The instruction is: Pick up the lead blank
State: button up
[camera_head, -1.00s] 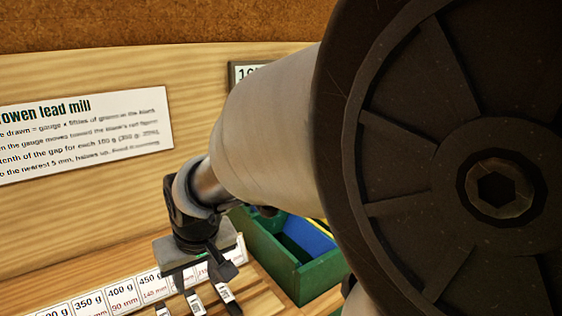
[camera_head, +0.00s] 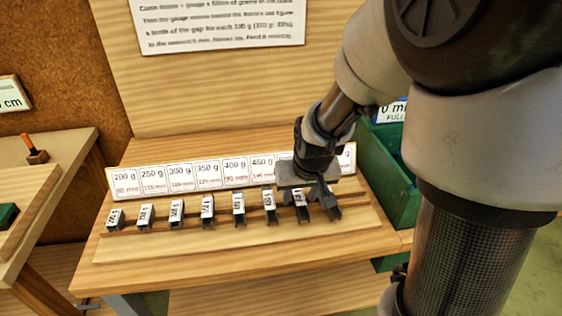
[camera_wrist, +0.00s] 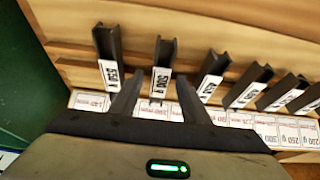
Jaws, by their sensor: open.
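Several grey lead blanks with white weight tags lie in a row on a wooden rack (camera_head: 150,248). My gripper (camera_head: 316,194) is over the right end of the row and hides part of the blanks there. In the wrist view my gripper (camera_wrist: 160,82) is open, its fingertips on either side of the lead blank tagged 500 g (camera_wrist: 163,52). I cannot tell how far above it they are. The blank that seems tagged 550 g (camera_wrist: 108,45) lies left of it, and another blank (camera_wrist: 213,68) lies right of it.
A label strip (camera_head: 180,178) with weights and lengths stands behind the row. A green bin (camera_head: 385,165) stands right of the rack, close to my gripper. A sign (camera_head: 220,22) is on the back board. Another bench (camera_head: 25,185) is at the left.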

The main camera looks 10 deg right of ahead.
jog(key=shift+c, duration=0.4)
grip_shut()
jog(key=shift+w+r, duration=0.1)
